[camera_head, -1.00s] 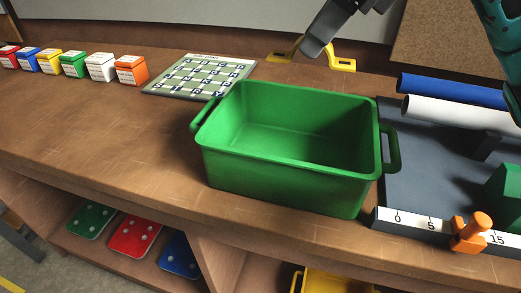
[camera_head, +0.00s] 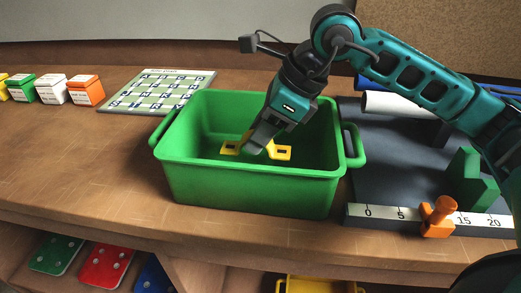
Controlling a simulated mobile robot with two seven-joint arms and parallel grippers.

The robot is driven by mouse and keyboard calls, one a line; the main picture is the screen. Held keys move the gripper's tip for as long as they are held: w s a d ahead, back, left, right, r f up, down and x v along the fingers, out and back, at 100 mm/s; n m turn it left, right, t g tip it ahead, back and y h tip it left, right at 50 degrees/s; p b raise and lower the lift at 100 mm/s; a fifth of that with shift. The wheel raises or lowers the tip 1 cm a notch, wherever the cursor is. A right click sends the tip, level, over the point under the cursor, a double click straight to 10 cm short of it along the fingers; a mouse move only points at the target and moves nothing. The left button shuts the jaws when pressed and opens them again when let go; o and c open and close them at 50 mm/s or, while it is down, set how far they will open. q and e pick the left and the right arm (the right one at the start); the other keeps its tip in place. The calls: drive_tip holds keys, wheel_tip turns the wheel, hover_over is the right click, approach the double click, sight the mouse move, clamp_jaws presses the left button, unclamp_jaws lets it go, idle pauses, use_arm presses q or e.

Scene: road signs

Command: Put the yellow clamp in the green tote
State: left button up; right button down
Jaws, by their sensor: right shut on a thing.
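The green tote (camera_head: 250,190) stands on the wooden bench in the middle of the view, open at the top. The yellow clamp (camera_head: 281,153) is inside the tote's outline, with a flat foot showing on each side of my fingers. My right gripper (camera_head: 258,140) reaches down into the tote from the upper right and is shut on the clamp. The fingers hide the clamp's middle. I cannot tell whether the clamp touches the tote's floor. My left gripper is out of view.
A dark grey board with a number scale (camera_head: 385,214), an orange peg (camera_head: 439,216) and a white roll (camera_head: 398,104) lies right of the tote. A green checked board (camera_head: 160,91) and small boxes (camera_head: 86,91) are at the left. The bench's front left is clear.

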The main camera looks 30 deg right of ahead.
sight(261, 152)
drive_tip(key=shift+f, duration=2.05)
drive_tip(key=shift+f+b, duration=0.2)
drive_tip(key=shift+b, duration=0.1)
drive_tip(key=c, duration=0.7)
unclamp_jaws()
drive_tip(key=shift+r, duration=0.15)
drive_tip(key=shift+r+p, duration=0.2)
drive_tip(key=shift+p, duration=0.15)
drive_tip(key=v, duration=1.1)
drive_tip(key=shift+s+d+r, duration=0.15)
drive_tip(key=shift+d+r, duration=0.05)
drive_tip(key=shift+r, duration=0.1)
